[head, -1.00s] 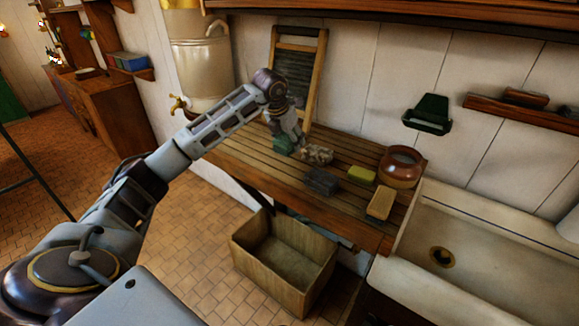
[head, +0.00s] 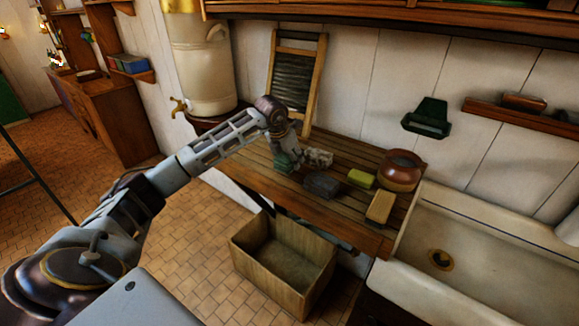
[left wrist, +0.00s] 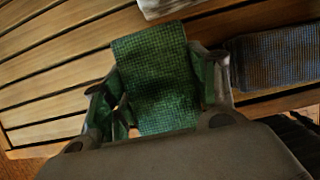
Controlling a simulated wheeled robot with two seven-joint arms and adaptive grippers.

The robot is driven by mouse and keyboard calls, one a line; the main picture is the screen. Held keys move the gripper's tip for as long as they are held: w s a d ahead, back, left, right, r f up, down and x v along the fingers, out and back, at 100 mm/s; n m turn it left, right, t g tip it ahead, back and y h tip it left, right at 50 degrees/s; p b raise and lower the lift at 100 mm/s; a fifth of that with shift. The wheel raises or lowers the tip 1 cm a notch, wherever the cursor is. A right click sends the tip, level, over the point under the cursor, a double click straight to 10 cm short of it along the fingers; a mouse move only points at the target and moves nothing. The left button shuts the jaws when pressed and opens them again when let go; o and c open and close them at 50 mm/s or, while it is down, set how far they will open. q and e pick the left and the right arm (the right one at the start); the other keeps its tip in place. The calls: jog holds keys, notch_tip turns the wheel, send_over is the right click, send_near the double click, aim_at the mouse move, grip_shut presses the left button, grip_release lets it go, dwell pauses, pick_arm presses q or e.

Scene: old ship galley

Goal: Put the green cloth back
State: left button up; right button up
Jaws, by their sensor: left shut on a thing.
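The green cloth (left wrist: 158,75) is a folded, woven piece between the fingers of my left gripper (left wrist: 160,105) in the left wrist view. The gripper is shut on it, just over the slatted wooden counter; I cannot tell whether the cloth touches the slats. In the head view the cloth (head: 285,163) shows below my left gripper (head: 286,152), at the counter's left part. My right gripper is not in view.
A dark grey cloth (head: 321,184), a pale crumpled cloth (head: 318,158), a yellow-green sponge (head: 361,179), a tan block (head: 380,207) and a brown pot (head: 401,170) stand on the counter (head: 345,224). A washboard (head: 296,78) leans behind. A wooden crate (head: 262,275) is on the floor; a sink (head: 480,250) is right.

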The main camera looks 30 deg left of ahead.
pick_arm(q)
jog(key=shift+f+p, duration=0.35)
jog(key=shift+f, duration=1.4)
jog(key=shift+f, duration=0.15)
jog(key=o, duration=1.1)
jog(key=shift+r, duration=0.3)
jog(key=b+v, duration=0.2)
jog(key=v, duration=0.9)
jog(key=shift+s+r, duration=0.2)
jog(key=shift+r, duration=0.1)
